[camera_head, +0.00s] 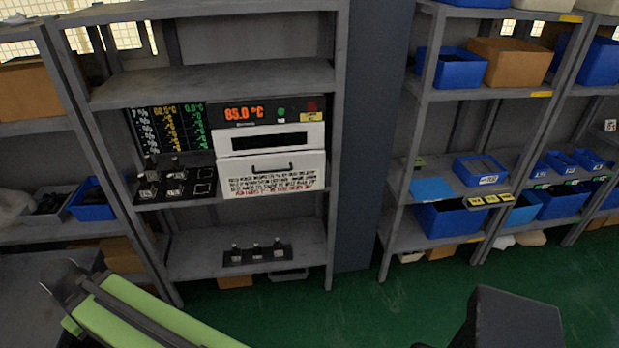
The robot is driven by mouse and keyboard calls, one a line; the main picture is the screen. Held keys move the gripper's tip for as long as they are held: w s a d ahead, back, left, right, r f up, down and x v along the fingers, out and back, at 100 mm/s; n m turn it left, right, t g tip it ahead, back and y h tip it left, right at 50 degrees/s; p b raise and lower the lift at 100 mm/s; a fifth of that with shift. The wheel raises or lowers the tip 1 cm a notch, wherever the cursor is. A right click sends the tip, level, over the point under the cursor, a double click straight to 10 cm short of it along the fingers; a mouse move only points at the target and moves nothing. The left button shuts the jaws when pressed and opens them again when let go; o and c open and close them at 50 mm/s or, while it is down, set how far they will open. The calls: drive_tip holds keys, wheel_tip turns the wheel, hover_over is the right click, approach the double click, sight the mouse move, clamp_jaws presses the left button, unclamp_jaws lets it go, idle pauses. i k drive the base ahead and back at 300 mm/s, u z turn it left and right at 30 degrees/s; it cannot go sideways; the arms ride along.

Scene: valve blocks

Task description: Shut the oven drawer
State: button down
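The oven (268,112) is a dark and white unit on the middle shelf of the left rack, with a lit red 85.0 °C display. Its drawer (272,172) has a white front with a dark handle (272,168) and printed text along the bottom. The drawer front appears to stand forward of the white panel above it, so it looks at least partly out; how far is hard to tell. My green arm (150,315) lies across the lower left, well apart from the drawer. I cannot make out my gripper's fingers.
A black board with small valve blocks (175,180) sits left of the drawer. More blocks (257,252) stand on the shelf below. A grey post (370,130) rises at the right. Blue bins (448,218) fill the right racks. Green floor (400,305) is open in front.

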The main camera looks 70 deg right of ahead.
sight(280, 179)
drive_tip(key=i, duration=0.95)
drive_tip(key=u, duration=0.05)
